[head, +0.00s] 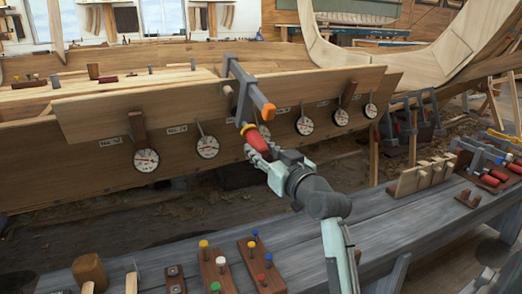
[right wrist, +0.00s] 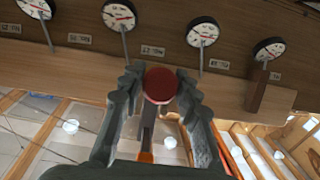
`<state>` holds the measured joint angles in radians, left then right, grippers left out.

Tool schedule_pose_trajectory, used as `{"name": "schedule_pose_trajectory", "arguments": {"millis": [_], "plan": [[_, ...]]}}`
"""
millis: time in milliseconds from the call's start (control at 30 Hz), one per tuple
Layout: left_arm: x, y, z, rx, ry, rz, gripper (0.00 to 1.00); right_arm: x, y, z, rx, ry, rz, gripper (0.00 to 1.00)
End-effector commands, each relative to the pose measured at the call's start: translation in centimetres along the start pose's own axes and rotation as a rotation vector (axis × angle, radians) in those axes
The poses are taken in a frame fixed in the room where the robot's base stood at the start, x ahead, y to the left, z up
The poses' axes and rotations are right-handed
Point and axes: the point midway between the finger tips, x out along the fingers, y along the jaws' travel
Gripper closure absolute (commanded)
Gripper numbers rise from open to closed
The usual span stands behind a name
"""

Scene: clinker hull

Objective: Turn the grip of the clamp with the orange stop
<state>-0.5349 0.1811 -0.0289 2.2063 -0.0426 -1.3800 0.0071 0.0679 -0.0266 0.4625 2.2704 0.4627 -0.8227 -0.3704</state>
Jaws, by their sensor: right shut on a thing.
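The clamp (head: 243,78) is a grey bar clamp hooked over the top edge of the plank on the hull, with an orange stop (head: 268,109) at the near end of its bar. Its red grip (head: 252,138) hangs below the bar. My right gripper (head: 257,146) is shut on this grip, reaching it from below and the right. In the right wrist view the grip's round red end (right wrist: 160,85) sits between my two dark fingers, and the orange stop (right wrist: 145,157) shows below it. My left gripper is not in view.
Several round dials (head: 208,147) hang along the plank (head: 90,117) on both sides of the clamp. A grey bench (head: 160,258) in front carries boards with coloured knobs (head: 262,266). More red-gripped clamps (head: 487,165) lie on the bench at the right.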

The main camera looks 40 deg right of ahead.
Motion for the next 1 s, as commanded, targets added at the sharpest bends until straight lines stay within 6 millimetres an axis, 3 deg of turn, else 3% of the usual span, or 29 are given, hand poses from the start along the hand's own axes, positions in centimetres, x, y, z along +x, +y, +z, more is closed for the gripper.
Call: {"name": "schedule_pose_trajectory", "arguments": {"millis": [433,1000], "plan": [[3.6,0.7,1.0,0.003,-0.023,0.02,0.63,0.0,0.1,-0.1,0.239,-0.003,-0.099,0.97],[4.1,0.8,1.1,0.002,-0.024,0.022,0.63,0.0,0.0,0.0,0.459,0.0,-0.187,0.97]]}}
